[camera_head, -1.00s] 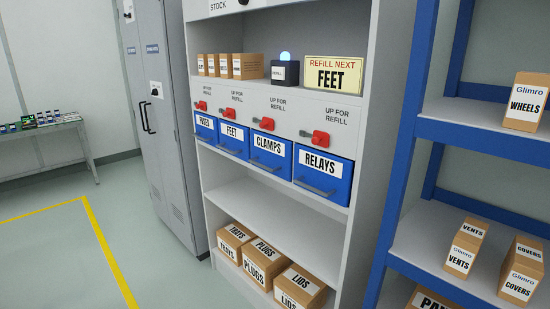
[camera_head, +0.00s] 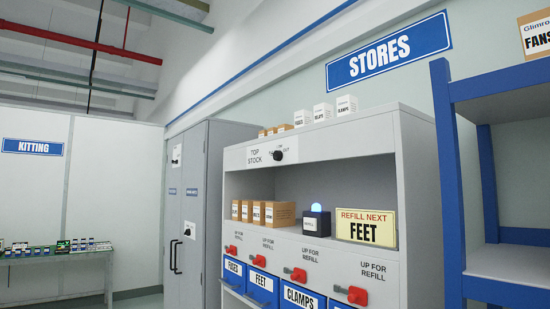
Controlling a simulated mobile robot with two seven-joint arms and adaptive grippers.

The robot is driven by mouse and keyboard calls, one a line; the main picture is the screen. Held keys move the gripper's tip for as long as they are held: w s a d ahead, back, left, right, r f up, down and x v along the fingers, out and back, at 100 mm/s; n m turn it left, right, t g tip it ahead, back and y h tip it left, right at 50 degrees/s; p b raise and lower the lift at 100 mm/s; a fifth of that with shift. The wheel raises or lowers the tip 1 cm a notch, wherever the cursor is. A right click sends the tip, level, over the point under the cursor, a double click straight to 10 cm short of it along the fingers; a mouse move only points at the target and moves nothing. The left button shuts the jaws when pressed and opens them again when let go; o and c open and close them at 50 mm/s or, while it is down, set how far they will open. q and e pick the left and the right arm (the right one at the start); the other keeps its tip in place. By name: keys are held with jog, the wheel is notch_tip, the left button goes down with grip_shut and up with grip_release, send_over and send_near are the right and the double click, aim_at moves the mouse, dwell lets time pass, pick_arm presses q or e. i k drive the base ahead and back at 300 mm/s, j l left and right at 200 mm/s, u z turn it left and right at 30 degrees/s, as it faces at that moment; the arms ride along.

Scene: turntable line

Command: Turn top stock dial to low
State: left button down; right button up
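The top stock dial (camera_head: 277,155) is a small black knob on the grey header panel at the top of the shelf unit. A white "TOP STOCK" label (camera_head: 257,156) sits to its left. Small position lettering is beside the knob, too small and partly covered to read in full, so I cannot tell its setting. Neither of my grippers shows in the head view.
Red levers (camera_head: 295,274) sit above blue bins (camera_head: 262,287). A blue rack (camera_head: 447,180) stands right, a grey cabinet (camera_head: 196,215) left.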

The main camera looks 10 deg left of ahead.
aim_at(277, 156)
jog(key=j+z, duration=0.15)
jog(key=z, duration=0.5)
jog(key=i+j+z, duration=0.1)
jog(key=j+z, duration=0.2)
jog(key=j, duration=0.15)
jog(key=i+j+z, duration=0.1)
jog(key=j+z, duration=0.2)
jog(key=j, duration=0.2)
